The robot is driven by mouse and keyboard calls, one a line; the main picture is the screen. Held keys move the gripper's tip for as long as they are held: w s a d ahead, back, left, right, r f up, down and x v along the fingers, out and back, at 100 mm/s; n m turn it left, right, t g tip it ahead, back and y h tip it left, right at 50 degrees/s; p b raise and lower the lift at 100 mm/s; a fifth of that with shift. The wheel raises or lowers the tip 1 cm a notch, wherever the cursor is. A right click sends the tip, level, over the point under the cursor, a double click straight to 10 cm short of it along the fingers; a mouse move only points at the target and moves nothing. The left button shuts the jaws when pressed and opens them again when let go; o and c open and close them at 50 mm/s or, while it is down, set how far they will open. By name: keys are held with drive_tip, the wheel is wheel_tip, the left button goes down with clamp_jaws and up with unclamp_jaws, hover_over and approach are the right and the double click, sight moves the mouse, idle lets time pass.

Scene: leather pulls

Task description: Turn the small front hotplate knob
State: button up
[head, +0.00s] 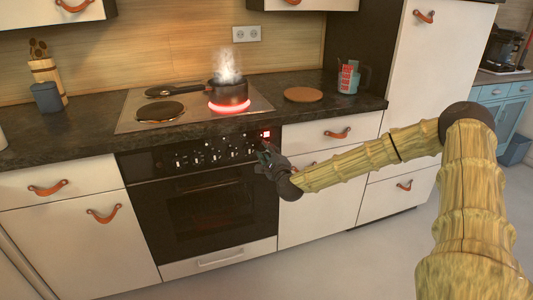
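The row of small light-coloured knobs (207,154) runs along the dark control panel above the oven door. I cannot tell which one belongs to the small front hotplate. My gripper (261,157) is at the right end of this panel, close in front of it, and hides part of it. Its fingers are small and dark, and I cannot tell whether they touch a knob or how far apart they are. A red light (266,134) glows just above my gripper.
The oven door (208,207) is shut. The floor in front is clear.

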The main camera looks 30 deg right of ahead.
drive_tip(key=shift+w, duration=0.1)
clamp_jaws()
drive_tip(key=shift+n, duration=0.3)
drive_tip(key=n+p, duration=0.1)
drive_tip(key=n, duration=0.4)
drive_tip(key=shift+a+p, duration=0.1)
drive_tip(key=shift+p, duration=0.2)
drive_tip(key=shift+d+f+n+p, duration=0.15)
drive_tip(key=shift+n+p, duration=0.45)
drive_tip(key=shift+n, duration=2.45)
drive_tip(key=shift+f+n+p, duration=0.1)
drive_tip(key=shift+n+p, duration=0.45)
drive_tip(key=shift+n, duration=2.55)
drive_tip(key=shift+d+f+n+p, duration=0.15)
drive_tip(key=shift+n+p, duration=0.45)
drive_tip(key=shift+n, duration=2.45)
